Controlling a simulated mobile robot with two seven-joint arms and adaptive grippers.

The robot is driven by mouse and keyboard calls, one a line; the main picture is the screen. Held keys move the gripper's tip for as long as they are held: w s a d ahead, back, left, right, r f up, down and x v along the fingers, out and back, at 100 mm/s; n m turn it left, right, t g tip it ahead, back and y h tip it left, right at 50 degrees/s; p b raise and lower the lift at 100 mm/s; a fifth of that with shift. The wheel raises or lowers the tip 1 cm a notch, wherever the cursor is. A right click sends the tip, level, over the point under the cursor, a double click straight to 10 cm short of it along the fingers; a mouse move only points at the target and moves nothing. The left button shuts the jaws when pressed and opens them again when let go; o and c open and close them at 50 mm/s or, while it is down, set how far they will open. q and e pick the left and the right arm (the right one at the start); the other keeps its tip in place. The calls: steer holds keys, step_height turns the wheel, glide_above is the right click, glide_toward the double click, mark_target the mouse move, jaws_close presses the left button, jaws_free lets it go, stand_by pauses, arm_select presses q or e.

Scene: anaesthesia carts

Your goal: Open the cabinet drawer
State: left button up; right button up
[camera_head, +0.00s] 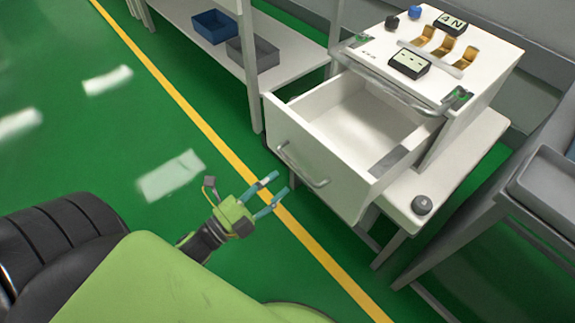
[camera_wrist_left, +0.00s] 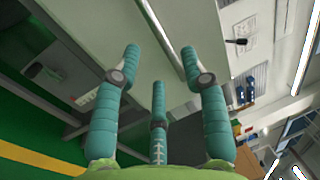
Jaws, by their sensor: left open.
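The white cabinet (camera_head: 450,95) stands at the right in the head view. Its drawer (camera_head: 318,160) is pulled well out, and the inside looks empty apart from a grey patch near the right wall. A metal bar handle (camera_head: 302,166) runs across the drawer front. My left gripper (camera_head: 278,186) is open and empty, left of the drawer front, with its fingertips pointing toward the handle and apparently apart from it. In the left wrist view its teal fingers (camera_wrist_left: 160,65) are spread before a pale panel, with a bar (camera_wrist_left: 160,30) beyond them. My right gripper is not in view.
A white shelf (camera_head: 285,72) with a blue bin (camera_head: 214,26) and a grey bin (camera_head: 254,54) stands behind the drawer. A grey cart (camera_head: 545,185) is at the right. A round dark knob (camera_head: 422,204) sits on the cabinet's lower ledge. Green floor at the left is clear.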

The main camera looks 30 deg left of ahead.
arm_select(q)
steer(key=v, duration=0.5)
stand_by(0.4)
